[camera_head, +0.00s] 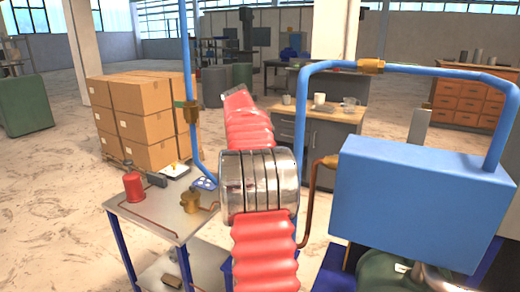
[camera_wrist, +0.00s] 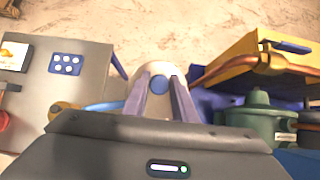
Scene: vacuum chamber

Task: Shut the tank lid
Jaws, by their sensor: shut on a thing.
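In the wrist view a pale, rounded, dome-like part (camera_wrist: 160,69), which looks like the tank lid, lies at the end of my gripper (camera_wrist: 160,78). A round blue piece (camera_wrist: 160,84) shows between the two purple-grey fingers, which are closed in on the lid. The lower part of the lid is hidden behind the fingers and my wrist, so I cannot tell how far open it stands. In the head view my red, ribbed arm hides both the gripper and the lid.
A metal side table (camera_head: 160,215) with a red can (camera_head: 133,187) and brass fittings stands left of my arm. A big blue box (camera_head: 415,200) with blue piping stands right. A green motor-like unit (camera_wrist: 258,122) is close right. Stacked cartons (camera_head: 140,105) stand behind.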

